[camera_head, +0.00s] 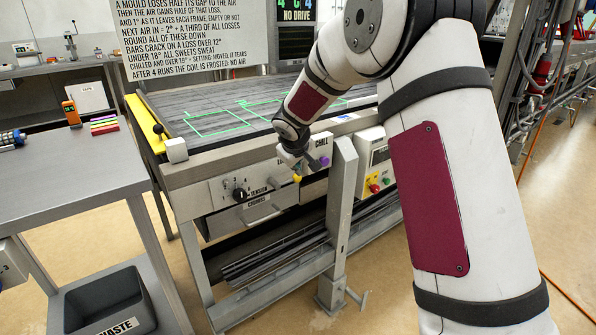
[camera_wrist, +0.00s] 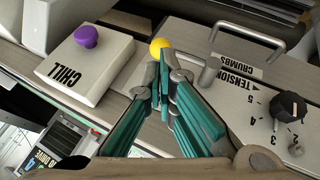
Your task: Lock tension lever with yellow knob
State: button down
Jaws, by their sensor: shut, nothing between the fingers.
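The yellow knob (camera_wrist: 160,47) shows as a small ball just beyond my fingertips in the wrist view. In the head view it is a small yellow spot (camera_head: 297,178) just below my gripper (camera_head: 296,163). In the wrist view my gripper (camera_wrist: 166,62) is shut, with teal finger pads and nothing held. Its tips overlap the knob's lower edge in the picture; whether they touch it I cannot tell. The lever's arm is mostly hidden behind the fingers. The TENSION label (camera_wrist: 236,79) and a black numbered dial (camera_wrist: 290,105) are to the right.
A CHILL box (camera_wrist: 85,62) with a purple button (camera_wrist: 86,37) is left of the knob in the wrist view. A metal CRUMBS handle (camera_wrist: 252,32) sticks out close to the right. A grey post (camera_head: 342,210) stands just right of my gripper in the head view.

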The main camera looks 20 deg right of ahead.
jog(key=p+v, duration=0.1)
jog(key=v, duration=0.7)
jog(key=shift+r, duration=0.15)
jog(key=shift+d, duration=0.1)
